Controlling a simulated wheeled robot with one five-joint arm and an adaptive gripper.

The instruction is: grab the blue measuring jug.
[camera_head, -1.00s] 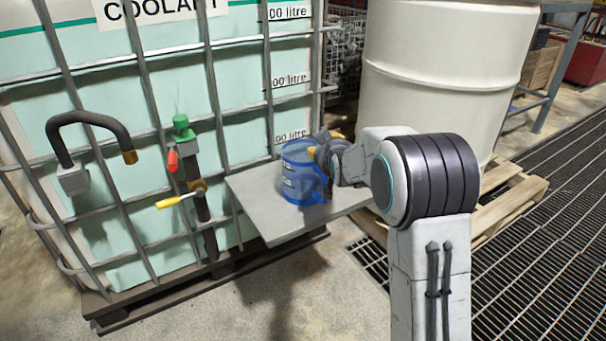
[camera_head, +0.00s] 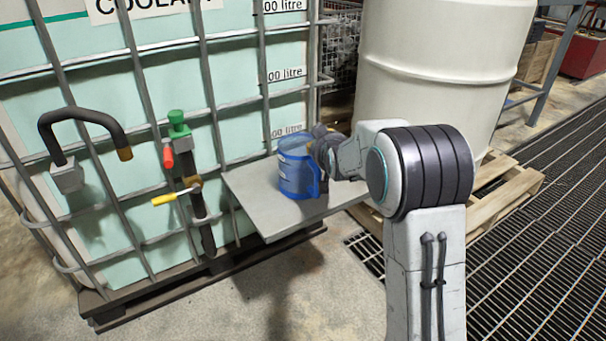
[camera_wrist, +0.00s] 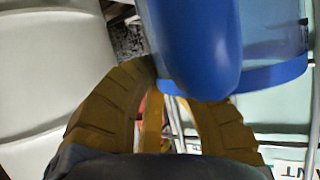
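The blue measuring jug (camera_head: 295,174) stands upright on a grey shelf plate (camera_head: 268,208) in front of the coolant tank. It is translucent, with its handle towards the right. My gripper (camera_head: 317,143) is at the jug's right side, near its rim and handle; its fingers are small and partly hidden there. In the wrist view the jug's solid blue handle (camera_wrist: 200,45) fills the upper middle. My gripper's two brown-yellow fingers (camera_wrist: 177,90) are spread, with a gap between them. The handle covers the right fingertip, and I cannot tell whether they touch.
The caged coolant tank (camera_head: 235,75) stands behind the plate, with a valve (camera_head: 180,135) and yellow lever left of the jug. A large cream drum (camera_head: 435,75) on a wooden pallet (camera_head: 520,185) stands behind my arm. Floor grating (camera_head: 545,240) lies at right.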

